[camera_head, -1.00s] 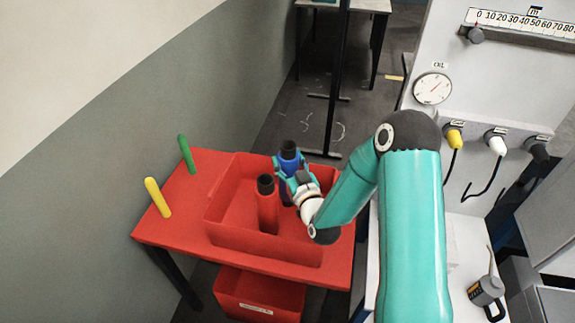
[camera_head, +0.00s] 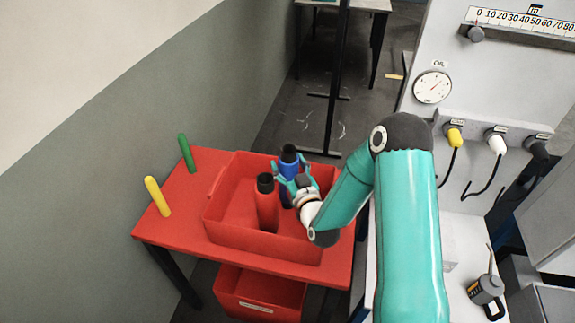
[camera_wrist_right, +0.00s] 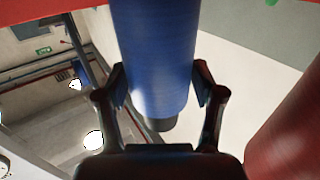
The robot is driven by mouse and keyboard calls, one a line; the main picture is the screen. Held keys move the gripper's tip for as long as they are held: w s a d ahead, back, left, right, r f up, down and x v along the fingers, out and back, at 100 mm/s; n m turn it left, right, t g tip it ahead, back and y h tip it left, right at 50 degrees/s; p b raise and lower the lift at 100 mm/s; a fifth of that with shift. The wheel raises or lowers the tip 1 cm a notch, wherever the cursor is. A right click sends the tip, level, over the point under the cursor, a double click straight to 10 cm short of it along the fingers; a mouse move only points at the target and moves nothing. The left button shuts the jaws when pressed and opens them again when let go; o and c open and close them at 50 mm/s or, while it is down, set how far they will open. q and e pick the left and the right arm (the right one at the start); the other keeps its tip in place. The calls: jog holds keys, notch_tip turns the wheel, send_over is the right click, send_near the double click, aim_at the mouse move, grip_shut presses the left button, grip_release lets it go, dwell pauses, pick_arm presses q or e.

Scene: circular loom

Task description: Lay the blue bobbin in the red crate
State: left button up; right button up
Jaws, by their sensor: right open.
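The blue bobbin (camera_head: 288,163) stands roughly upright inside the red crate (camera_head: 262,243), close to the red bobbin (camera_head: 267,207). My right gripper (camera_head: 294,178) reaches into the crate from the right and is open around the blue bobbin. In the right wrist view the blue bobbin (camera_wrist_right: 156,50) runs between the two spread fingers, with its dark end towards the bottom of the picture. The lower end of the bobbin is hidden in the head view by the gripper and the red bobbin. My left gripper is in no view.
The crate sits on a red table (camera_head: 172,235) with a green peg (camera_head: 187,153) and a yellow peg (camera_head: 158,197) at its left. A second red crate (camera_head: 258,297) is below. A machine panel (camera_head: 440,60) stands at the right. A grey wall borders the left.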

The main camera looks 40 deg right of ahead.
aim_at(292, 172)
jog(key=shift+s+b, duration=0.3)
jog(key=b+v, duration=0.1)
jog(key=v, duration=0.3)
jog(key=shift+s+f+b, duration=0.1)
jog(key=shift+b, duration=0.25)
jog(key=shift+s+a+r+p, duration=0.2)
jog(key=shift+s+p, duration=0.2)
jog(key=shift+p, duration=0.2)
jog(key=shift+s+a+r+p, duration=0.15)
jog(key=shift+s+p, duration=0.3)
jog(key=shift+p, duration=0.1)
jog(key=shift+s+f+p, duration=0.1)
jog(key=shift+s+p, duration=0.2)
jog(key=shift+s, duration=0.15)
jog(key=shift+a, duration=0.1)
jog(key=shift+f, duration=0.1)
